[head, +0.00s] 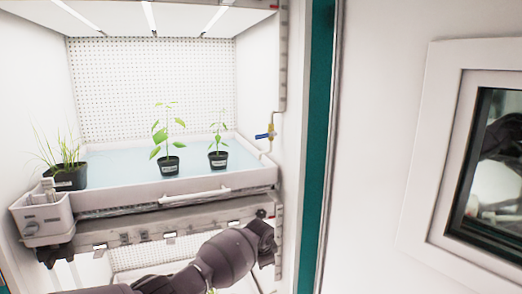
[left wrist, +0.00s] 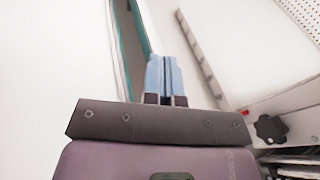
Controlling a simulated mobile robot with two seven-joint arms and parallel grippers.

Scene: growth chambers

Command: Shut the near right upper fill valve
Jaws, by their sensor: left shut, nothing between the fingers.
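The fill valve (head: 265,136) is on the right side of the upper growth chamber, just beyond the tray's right end. It has a blue lever and a small brass-coloured body on a thin pipe. The lever lies about level, pointing left across the upright pipe. My left arm reaches in low, below the tray and the valve; its gripper cannot be made out in the head view. In the left wrist view my left gripper (left wrist: 164,76) has its blue fingers together, with nothing between them. The valve is not recognisable there. My right gripper is not in view.
A white tray (head: 170,188) holds potted plants: grass (head: 70,176) at left and two seedlings (head: 169,164). A teal-edged post (head: 318,120) and white panel with a window (head: 495,160) stand at right. A black knob (left wrist: 270,129) sits right of my fingers.

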